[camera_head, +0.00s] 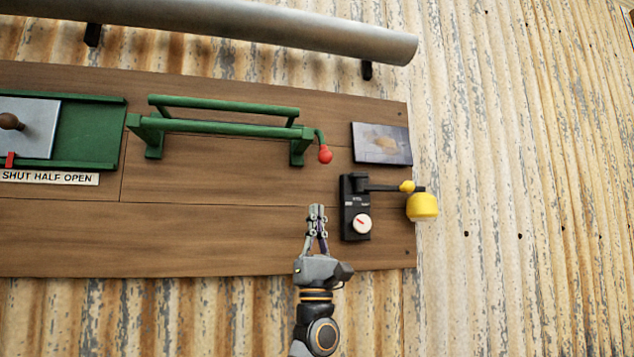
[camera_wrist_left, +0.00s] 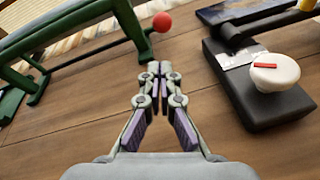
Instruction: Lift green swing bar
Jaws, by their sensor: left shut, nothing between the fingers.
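The green swing bar (camera_head: 225,106) runs across the upper part of a green frame (camera_head: 220,128) on the wooden board. A short green crank with a red ball knob (camera_head: 325,154) hangs at the frame's right end. In the left wrist view, the red knob (camera_wrist_left: 162,22) shows beyond the fingertips, with green bars (camera_wrist_left: 75,25) at the upper left. My left gripper (camera_head: 317,208) is shut and empty, below the red knob and apart from it. It also shows in the left wrist view (camera_wrist_left: 160,72), pointing toward the knob. My right gripper is not in view.
A black box with a white dial (camera_head: 362,223) and a yellow-ended arm (camera_head: 422,206) sits right of my gripper. A picture plate (camera_head: 382,143) is above it. A green slide panel (camera_head: 90,132) is at left. A grey pipe (camera_head: 250,25) crosses the top. Bare board lies below the frame.

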